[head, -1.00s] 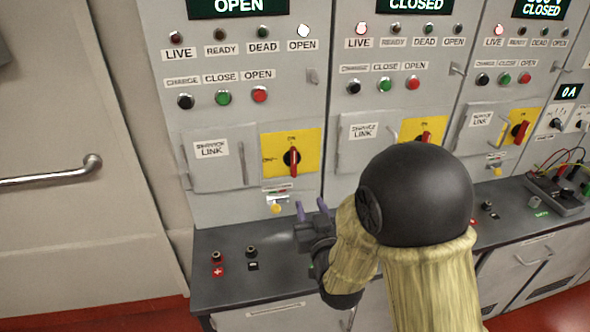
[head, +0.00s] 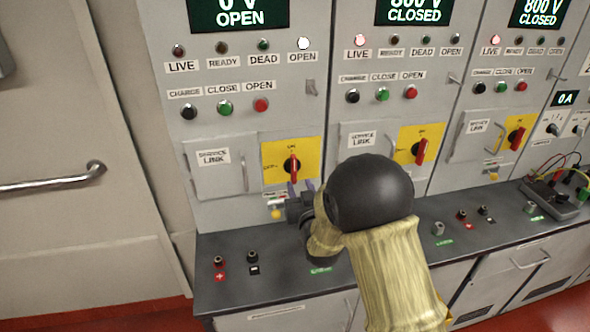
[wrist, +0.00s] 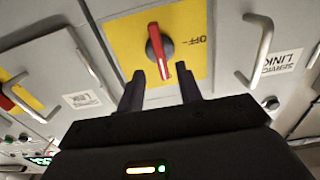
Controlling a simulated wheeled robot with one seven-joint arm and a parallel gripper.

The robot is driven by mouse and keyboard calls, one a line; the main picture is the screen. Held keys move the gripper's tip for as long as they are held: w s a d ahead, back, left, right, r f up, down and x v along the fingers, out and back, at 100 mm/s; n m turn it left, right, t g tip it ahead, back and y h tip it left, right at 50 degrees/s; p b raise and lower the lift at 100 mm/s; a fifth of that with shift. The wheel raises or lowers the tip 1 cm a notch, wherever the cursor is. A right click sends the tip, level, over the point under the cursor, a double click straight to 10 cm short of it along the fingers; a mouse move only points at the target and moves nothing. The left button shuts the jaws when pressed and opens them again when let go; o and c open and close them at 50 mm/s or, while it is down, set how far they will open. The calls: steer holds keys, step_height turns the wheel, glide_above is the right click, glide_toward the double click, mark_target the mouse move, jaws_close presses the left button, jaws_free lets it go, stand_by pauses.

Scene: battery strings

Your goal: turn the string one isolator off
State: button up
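The string one isolator is a red handle (head: 292,166) on a yellow plate (head: 309,152) on the leftmost panel. The handle stands vertical, in line with the ON label. My gripper (head: 301,187) is just below it, its purple fingers pointing at the plate. The wrist view shows the red handle (wrist: 160,52) on the yellow plate (wrist: 188,30) with an OFF label to one side. There my gripper (wrist: 160,90) is open and empty, one finger to each side of the line of the handle. Contact with the handle is not visible.
A service link cover (head: 221,165) with a bar handle is left of the plate. A yellow-tipped fitting (head: 276,213) sits below the plate. The grey bench (head: 230,280) carries terminals (head: 219,261). Similar panels with red isolators (head: 419,150) stand to the right.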

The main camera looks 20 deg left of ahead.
mark_target(295, 172)
steer(key=p+x, duration=0.1)
steer(key=x, duration=0.5)
steer(key=shift+w+a+p, duration=0.2)
steer(key=shift+w+p, duration=0.15)
steer(key=shift+p, duration=0.05)
jaws_close()
